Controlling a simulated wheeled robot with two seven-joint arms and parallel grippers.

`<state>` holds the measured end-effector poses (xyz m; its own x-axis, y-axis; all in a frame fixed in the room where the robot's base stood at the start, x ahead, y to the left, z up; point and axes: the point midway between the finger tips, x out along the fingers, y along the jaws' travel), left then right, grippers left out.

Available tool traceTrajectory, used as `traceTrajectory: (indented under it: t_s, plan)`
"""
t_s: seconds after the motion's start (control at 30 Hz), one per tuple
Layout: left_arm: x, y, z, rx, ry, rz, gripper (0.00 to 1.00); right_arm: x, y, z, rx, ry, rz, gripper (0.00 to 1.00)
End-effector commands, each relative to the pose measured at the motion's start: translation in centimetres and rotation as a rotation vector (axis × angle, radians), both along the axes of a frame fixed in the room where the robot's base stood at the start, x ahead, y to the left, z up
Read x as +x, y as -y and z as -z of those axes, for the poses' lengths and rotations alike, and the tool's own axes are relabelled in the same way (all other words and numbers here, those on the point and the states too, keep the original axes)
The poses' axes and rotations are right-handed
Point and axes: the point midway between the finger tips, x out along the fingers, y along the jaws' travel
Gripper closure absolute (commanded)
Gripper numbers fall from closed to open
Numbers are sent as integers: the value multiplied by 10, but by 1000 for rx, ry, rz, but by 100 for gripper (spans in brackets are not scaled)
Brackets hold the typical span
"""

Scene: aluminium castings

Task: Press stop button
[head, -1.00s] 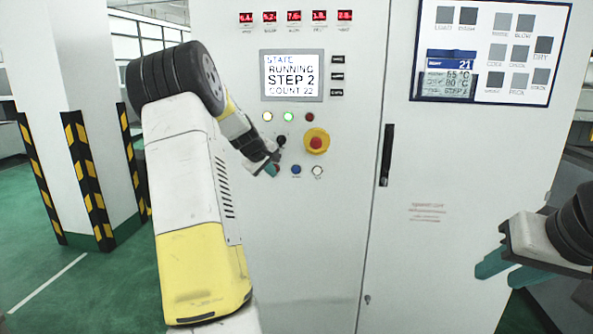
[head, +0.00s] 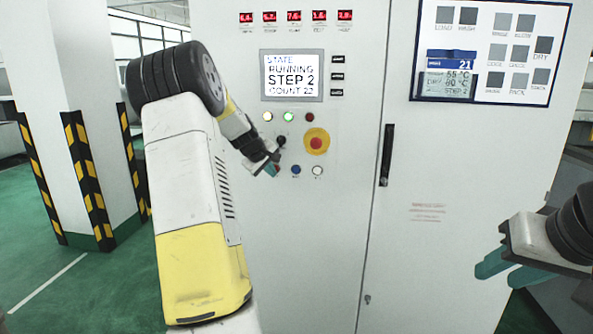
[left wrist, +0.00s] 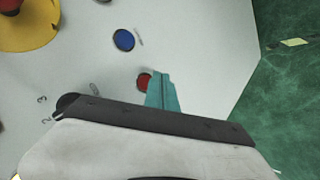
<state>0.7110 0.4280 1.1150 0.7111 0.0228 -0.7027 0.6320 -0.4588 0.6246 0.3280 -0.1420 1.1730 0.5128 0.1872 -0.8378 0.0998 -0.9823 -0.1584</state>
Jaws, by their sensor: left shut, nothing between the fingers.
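The panel has a lower row of small buttons: a red button, a blue button (head: 296,169) and a white button (head: 317,170). In the head view the red button is mostly hidden by my left gripper (head: 271,170). In the left wrist view the red button (left wrist: 143,83) shows just left of my teal fingertips (left wrist: 160,80), which partly cover it. The left fingers are shut together and hold nothing. I cannot tell whether they touch the button. My right gripper (head: 500,268) is open and empty at the right, away from the panel.
A red mushroom button on a yellow base (head: 317,141) sits above right of the row, with a black knob (head: 281,142) beside it. A screen (head: 292,75) reads RUNNING, STEP 2. A green lamp (head: 288,116) is lit. A door handle (head: 386,155) stands to the right.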

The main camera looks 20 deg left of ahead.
Motion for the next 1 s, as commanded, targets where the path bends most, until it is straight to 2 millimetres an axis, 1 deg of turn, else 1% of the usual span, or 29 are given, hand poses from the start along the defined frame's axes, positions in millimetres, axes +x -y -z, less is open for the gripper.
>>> traceTrajectory:
  t_s: [0.67, 1.0]
  plan:
    - [0, 0, 0, 0, 0, 0, 100, 0, 0, 0, 0, 0, 0, 64]
    - [9, -1, 0, 0, 0, 1, 100, 0, 0, 0, 0, 0, 0, 64]
